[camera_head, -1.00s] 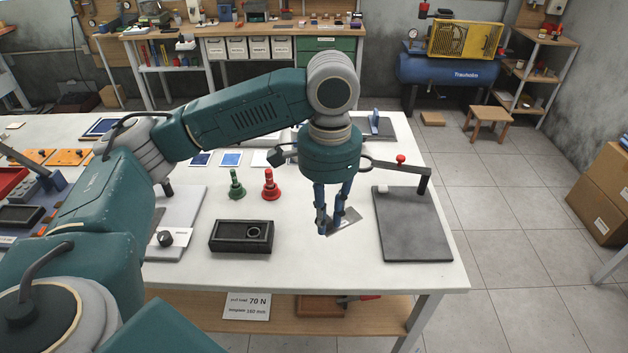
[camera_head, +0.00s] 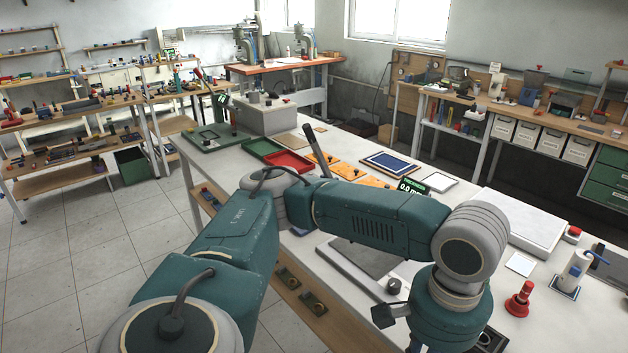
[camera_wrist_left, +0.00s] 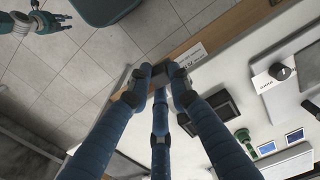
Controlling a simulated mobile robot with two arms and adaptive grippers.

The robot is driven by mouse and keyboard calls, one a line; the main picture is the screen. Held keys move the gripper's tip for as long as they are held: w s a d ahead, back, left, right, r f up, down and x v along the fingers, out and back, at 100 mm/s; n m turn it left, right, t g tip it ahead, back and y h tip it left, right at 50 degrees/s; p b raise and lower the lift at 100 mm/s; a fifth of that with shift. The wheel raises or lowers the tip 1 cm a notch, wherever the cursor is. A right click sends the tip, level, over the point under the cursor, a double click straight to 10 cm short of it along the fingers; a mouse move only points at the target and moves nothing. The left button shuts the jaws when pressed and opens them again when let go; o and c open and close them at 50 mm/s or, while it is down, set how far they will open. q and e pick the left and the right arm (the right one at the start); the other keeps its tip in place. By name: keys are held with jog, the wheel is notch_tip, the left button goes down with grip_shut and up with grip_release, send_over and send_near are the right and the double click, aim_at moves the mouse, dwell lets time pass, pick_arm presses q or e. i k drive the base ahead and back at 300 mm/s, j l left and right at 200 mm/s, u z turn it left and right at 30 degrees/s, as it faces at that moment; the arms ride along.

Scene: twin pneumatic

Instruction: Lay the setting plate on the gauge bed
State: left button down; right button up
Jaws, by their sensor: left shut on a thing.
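My left gripper is shut on the setting plate; in the left wrist view its blue fingers (camera_wrist_left: 160,88) close on a thin grey plate (camera_wrist_left: 158,76), mostly hidden between them. The floor and the table's front edge show behind it. In the head view the gripper body (camera_head: 448,308) is at the bottom; its fingertips and plate are below the frame. A grey slab with a dark knob (camera_head: 362,255), perhaps the gauge bed, lies left of the gripper; it also shows in the left wrist view (camera_wrist_left: 300,70). What seems my right gripper (camera_wrist_left: 22,22) is at the wrist view's corner; its opening is unclear.
A readout of 0.0 mm (camera_head: 409,187) stands behind my arm. Red (camera_head: 288,162) and green trays lie farther back. A black box (camera_wrist_left: 213,108) is near the fingers.

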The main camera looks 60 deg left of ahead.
aim_at(371, 253)
jog(key=j+u, duration=0.15)
jog(key=u, duration=1.05)
jog(key=i+j+z, duration=0.1)
jog(key=z, duration=0.3)
jog(key=j+z, duration=0.4)
jog(key=i+j+z, duration=0.15)
jog(key=z, duration=0.25)
